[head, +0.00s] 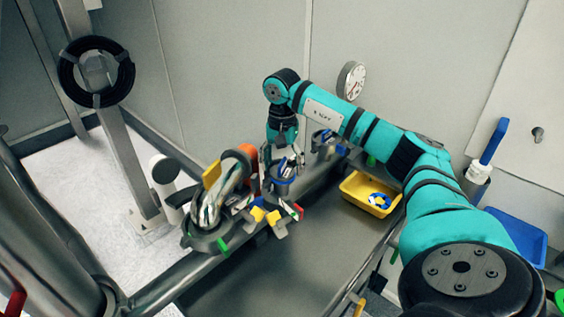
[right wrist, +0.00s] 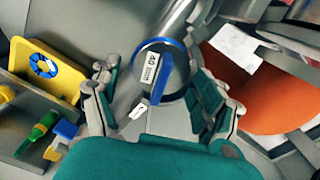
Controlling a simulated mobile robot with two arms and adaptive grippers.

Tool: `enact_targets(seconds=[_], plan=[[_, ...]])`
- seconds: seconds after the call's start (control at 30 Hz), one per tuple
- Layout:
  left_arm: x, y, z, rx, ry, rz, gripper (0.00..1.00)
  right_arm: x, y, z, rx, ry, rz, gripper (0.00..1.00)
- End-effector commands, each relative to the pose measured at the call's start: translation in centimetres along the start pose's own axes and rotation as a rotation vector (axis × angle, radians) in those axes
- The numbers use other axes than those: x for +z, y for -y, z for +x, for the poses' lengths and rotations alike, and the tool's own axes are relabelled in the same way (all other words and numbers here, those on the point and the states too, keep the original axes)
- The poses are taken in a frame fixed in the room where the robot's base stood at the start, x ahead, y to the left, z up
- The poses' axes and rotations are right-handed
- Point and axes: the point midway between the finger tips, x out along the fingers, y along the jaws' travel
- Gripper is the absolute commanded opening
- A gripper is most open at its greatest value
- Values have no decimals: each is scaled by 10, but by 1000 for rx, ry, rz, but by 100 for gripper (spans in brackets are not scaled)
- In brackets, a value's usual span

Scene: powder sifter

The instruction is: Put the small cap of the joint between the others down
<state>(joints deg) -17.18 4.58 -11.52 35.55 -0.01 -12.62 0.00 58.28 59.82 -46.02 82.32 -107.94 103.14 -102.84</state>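In the right wrist view, a small round metal cap with a blue rim (right wrist: 150,47) and a blue bar with a white label reading "40" sits between the fingers of my right gripper (right wrist: 155,105). The fingers stand apart on either side of it, with a visible gap at the left finger. I cannot tell whether the right finger touches it. In the head view my right gripper (head: 285,160) points down over a metal joint with a blue ring (head: 283,181); its fingertips are partly hidden among the fittings. My left gripper is not in view.
The grey bench (head: 300,265) is clear in front.

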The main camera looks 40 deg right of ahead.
Motion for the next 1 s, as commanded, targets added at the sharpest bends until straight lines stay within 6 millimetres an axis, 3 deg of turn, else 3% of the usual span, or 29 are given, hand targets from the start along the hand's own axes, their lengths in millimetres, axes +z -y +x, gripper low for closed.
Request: enact_targets(seconds=[0.3, 0.47, 0.57, 0.83, 1.0], plan=[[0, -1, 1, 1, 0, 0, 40, 3, 0, 5, 7, 7, -6, 84], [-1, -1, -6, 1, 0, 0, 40, 2, 1, -6, 4, 6, -6, 84], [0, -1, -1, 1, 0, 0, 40, 2, 2, -18, -2, 3, -5, 84], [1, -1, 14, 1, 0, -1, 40, 1, 2, -81, -5, 1, -4, 84], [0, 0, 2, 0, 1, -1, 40, 0, 1, -116, -2, 0, -1, 84]])
